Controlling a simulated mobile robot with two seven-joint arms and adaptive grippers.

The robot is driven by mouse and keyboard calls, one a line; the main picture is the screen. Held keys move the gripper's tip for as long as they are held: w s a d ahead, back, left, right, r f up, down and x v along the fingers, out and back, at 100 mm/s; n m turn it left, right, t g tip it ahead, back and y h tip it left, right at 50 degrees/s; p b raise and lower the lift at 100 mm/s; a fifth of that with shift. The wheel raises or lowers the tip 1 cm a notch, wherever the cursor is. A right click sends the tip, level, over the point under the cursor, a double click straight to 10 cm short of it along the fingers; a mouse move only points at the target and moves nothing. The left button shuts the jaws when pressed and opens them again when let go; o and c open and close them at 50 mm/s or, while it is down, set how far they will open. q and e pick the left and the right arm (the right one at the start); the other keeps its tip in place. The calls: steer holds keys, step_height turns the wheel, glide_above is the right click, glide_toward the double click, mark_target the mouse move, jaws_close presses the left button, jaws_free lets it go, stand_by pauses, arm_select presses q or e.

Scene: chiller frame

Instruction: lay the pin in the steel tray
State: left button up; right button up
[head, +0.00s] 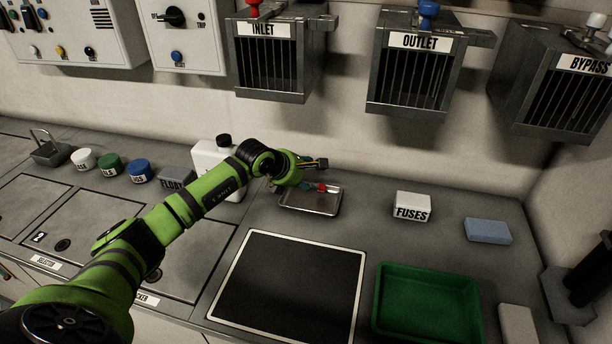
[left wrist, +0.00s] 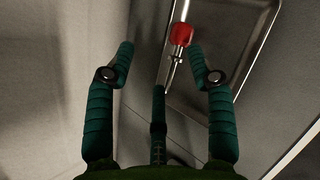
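The pin (left wrist: 173,68) has a slim metal shaft and a red head, and the red also shows in the head view (head: 322,187). The steel tray (left wrist: 228,42) is a shallow, shiny rectangle on the counter, and in the head view (head: 311,210) it lies below my left gripper. The pin overlaps the tray's edge region in the left wrist view; I cannot tell whether it rests on the tray. My left gripper (head: 320,176) is over the tray with its fingers spread. The fingers (left wrist: 160,55) stand apart on both sides of the pin. My right gripper is out of view.
A white bottle (head: 207,165) stands behind my left arm. A black mat (head: 290,285) and a green bin (head: 428,305) lie in front of the tray. A white fuses box (head: 412,206) and a blue block (head: 488,231) sit to its right. Barred boxes (head: 415,75) hang above.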

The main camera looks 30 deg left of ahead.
arm_select(q)
steer(key=v, duration=1.2)
stand_by(0.8)
